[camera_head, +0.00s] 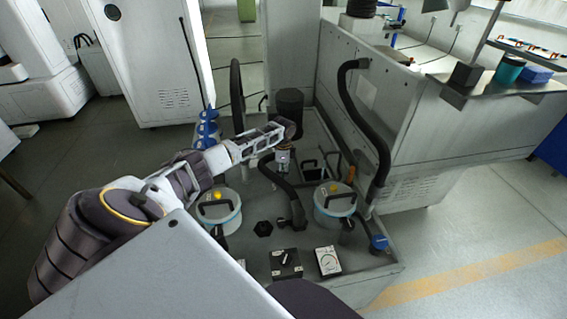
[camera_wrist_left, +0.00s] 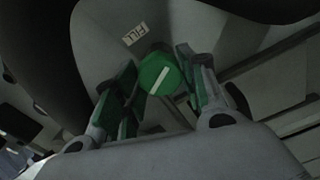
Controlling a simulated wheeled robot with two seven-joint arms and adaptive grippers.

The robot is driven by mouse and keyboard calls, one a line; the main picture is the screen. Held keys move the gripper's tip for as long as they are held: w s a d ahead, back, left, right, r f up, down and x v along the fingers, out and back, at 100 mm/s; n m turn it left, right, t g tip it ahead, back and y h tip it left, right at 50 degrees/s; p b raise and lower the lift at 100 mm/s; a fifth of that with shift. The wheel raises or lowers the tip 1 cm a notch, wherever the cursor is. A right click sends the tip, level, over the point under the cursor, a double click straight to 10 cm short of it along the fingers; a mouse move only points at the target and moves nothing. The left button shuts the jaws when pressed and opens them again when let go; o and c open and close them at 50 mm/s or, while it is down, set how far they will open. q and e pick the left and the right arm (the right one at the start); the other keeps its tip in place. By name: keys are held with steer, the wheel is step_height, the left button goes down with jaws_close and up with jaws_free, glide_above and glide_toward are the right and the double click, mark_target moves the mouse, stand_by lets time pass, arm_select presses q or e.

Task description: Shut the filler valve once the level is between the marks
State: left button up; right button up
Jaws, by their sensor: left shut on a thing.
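The filler valve knob (camera_wrist_left: 161,74) is green with a white line across its face, slanting up to the right in the left wrist view. A white label (camera_wrist_left: 134,35) reading FILL is beside it. My left gripper (camera_wrist_left: 158,66) has a finger on either side of the knob and is shut on it. In the head view my left gripper (camera_head: 284,160) points down over the grey tank unit (camera_head: 262,205), and the knob is hidden there. I cannot make out a level or its marks. My right gripper is not in view.
Two white lidded canisters (camera_head: 218,222) (camera_head: 334,207) stand on the unit. A black hose (camera_head: 350,105) arches on the right. A dial gauge (camera_head: 328,261), a black switch box (camera_head: 286,262) and a blue knob (camera_head: 379,242) are at the front. Open floor lies to the right.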

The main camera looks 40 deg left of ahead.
arm_select(q)
steer(key=shift+r+m+p, duration=0.1)
steer(key=shift+m+p, duration=0.3)
steer(key=shift+m, duration=0.7)
steer(key=shift+m+p, duration=0.4)
steer(key=shift+m, duration=1.1)
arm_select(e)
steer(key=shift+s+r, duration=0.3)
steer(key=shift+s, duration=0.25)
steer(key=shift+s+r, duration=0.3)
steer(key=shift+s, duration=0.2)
arm_select(q)
steer(key=shift+m, duration=0.3)
steer(key=o, duration=1)
steer(key=shift+o, duration=0.2)
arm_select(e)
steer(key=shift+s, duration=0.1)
